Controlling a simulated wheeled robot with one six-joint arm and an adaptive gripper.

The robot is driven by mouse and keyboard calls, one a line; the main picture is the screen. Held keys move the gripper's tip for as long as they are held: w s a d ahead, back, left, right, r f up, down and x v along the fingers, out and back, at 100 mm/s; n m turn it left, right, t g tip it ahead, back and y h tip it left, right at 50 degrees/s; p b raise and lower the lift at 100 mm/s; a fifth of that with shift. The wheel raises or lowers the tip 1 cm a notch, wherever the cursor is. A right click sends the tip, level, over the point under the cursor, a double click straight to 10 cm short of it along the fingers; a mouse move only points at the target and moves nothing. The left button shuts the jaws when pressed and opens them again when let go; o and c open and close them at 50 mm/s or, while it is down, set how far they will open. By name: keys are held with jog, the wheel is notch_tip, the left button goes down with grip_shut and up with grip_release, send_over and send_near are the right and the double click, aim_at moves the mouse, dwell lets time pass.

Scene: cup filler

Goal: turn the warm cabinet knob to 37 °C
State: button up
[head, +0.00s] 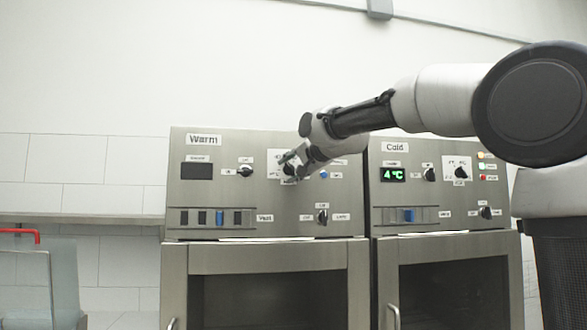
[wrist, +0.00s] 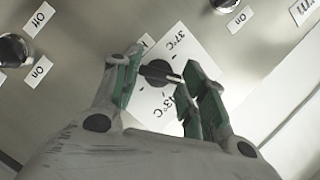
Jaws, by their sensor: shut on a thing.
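The warm cabinet (head: 265,220) stands left of the cold cabinet, with its panel facing me. Its dark display (head: 197,171) shows no reading. My gripper (head: 290,165) is at the temperature knob on this panel. In the wrist view, my gripper (wrist: 158,80) has one finger on each side of the black knob (wrist: 158,72) and is shut on it. The knob sits on a white dial plate (wrist: 172,45) marked 37 °C and 43 °C or similar; the second mark is partly covered. The white pointer end of the knob is beside the right finger, between the two marks.
The cold cabinet (head: 440,215) has a lit display (head: 393,174) reading 4 °C.

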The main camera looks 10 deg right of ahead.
jog(key=shift+n, duration=0.3)
jog(key=n+g+h, duration=0.1)
jog(key=n+h, duration=0.1)
jog(key=n, duration=0.1)
jog(key=shift+a+r, duration=0.1)
jog(key=shift+a, duration=0.1)
jog(key=n+h, duration=0.3)
jog(key=n, duration=0.1)
jog(key=shift+a+n, duration=0.15)
jog(key=shift+n, duration=0.25)
dwell(0.3)
jog(key=o, duration=1)
jog(key=shift+r, duration=0.1)
jog(key=v, duration=1.2)
jog(key=shift+a+r, duration=0.1)
jog(key=shift+a, duration=0.1)
